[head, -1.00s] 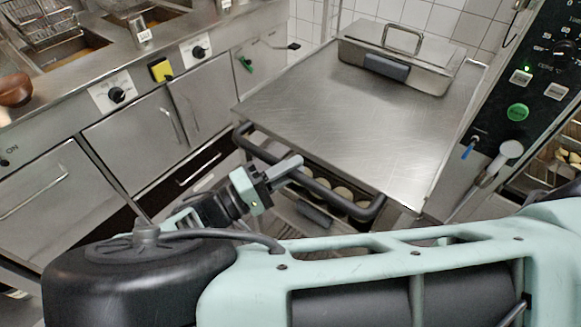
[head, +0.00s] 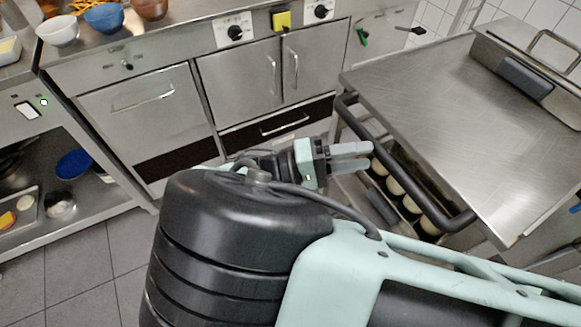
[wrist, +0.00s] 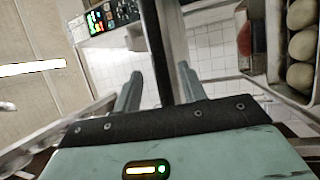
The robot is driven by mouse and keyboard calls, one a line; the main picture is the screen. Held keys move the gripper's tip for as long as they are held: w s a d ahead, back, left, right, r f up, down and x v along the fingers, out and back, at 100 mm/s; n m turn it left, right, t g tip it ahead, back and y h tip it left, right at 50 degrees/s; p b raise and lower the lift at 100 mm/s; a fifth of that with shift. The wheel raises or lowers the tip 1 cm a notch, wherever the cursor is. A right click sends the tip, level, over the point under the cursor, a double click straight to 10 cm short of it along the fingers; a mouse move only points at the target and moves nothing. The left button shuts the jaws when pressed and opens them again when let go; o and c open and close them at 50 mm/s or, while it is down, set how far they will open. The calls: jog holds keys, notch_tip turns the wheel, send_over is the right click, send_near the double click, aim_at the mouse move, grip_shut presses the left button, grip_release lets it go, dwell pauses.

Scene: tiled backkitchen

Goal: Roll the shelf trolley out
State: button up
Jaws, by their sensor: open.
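The shelf trolley (head: 455,110) has a flat steel top and stands at the right in the head view, beside the counter. Its black handle bar (head: 425,194) runs along the near side. Round pale items (head: 408,192) lie on a shelf below; several also show at the right of the wrist view (wrist: 301,46). My gripper (head: 371,157) is open at the handle, its fingertips close to the bar. In the wrist view the dark bar (wrist: 158,45) appears between the two fingers (wrist: 160,78). I cannot tell whether they touch it.
A steel counter with cabinets (head: 240,88) lines the back. An open shelf unit (head: 100,215) stands at the left. Tiled floor (head: 85,285) is clear at the lower left. A control panel (wrist: 103,17) shows in the wrist view.

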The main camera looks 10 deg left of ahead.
jog(key=b+v, duration=0.3)
jog(key=v, duration=0.9)
jog(key=shift+a, duration=0.3)
jog(key=shift+s+a, duration=0.1)
jog(key=shift+a, duration=0.05)
